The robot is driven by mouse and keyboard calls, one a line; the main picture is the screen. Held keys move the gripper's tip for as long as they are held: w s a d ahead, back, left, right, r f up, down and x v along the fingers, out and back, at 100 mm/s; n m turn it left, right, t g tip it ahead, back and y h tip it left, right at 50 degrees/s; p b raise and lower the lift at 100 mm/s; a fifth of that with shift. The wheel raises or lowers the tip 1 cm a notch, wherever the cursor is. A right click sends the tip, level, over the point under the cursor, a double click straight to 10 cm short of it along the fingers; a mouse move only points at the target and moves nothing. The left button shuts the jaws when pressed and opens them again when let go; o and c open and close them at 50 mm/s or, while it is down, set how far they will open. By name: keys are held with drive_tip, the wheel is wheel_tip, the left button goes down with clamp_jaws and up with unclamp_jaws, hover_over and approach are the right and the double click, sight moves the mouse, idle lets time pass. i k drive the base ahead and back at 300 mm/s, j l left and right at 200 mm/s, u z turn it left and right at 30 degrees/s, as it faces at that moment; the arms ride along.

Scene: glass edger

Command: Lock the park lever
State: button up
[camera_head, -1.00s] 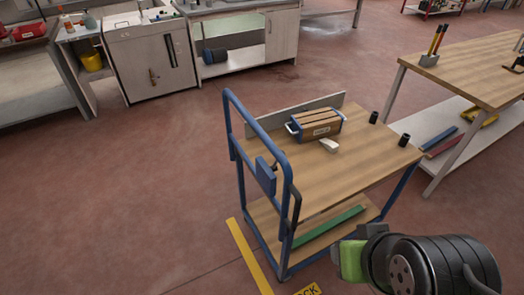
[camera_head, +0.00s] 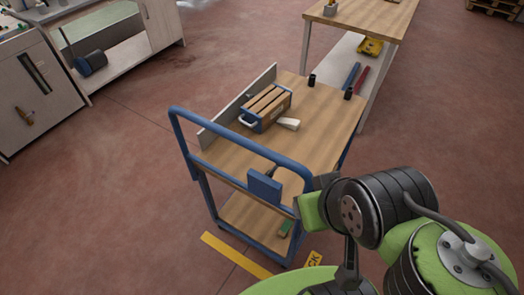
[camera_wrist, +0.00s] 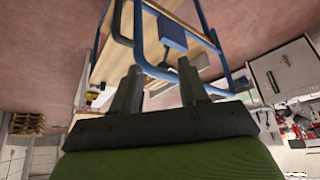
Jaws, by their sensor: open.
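The blue cart (camera_head: 190,150) has a wooden top and a tall handle frame at its near end. A blue box-shaped housing (camera_head: 264,188) is fixed to this frame, and it also shows in the wrist view (camera_wrist: 172,34). A small dark piece shows by the housing in the wrist view, but I cannot tell whether it is the park lever or how it is set. My gripper (camera_wrist: 160,78) is open and empty, with its two dark fingers pointing toward the handle frame. The fingers look apart from the housing. In the head view my arm hides part of the cart's near right corner.
A wooden box with blue ends (camera_head: 265,108) and a pale block (camera_head: 288,124) lie on the cart top. A workbench (camera_head: 375,15) stands behind the cart. A yellow floor strip (camera_head: 235,254) runs along its near side. The floor to the left is clear.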

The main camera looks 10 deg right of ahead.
sight(270, 174)
drive_tip(key=i+j+u, duration=0.3)
drive_tip(key=j, duration=0.3)
drive_tip(key=i+j+u, duration=0.3)
drive_tip(key=i+j, duration=0.2)
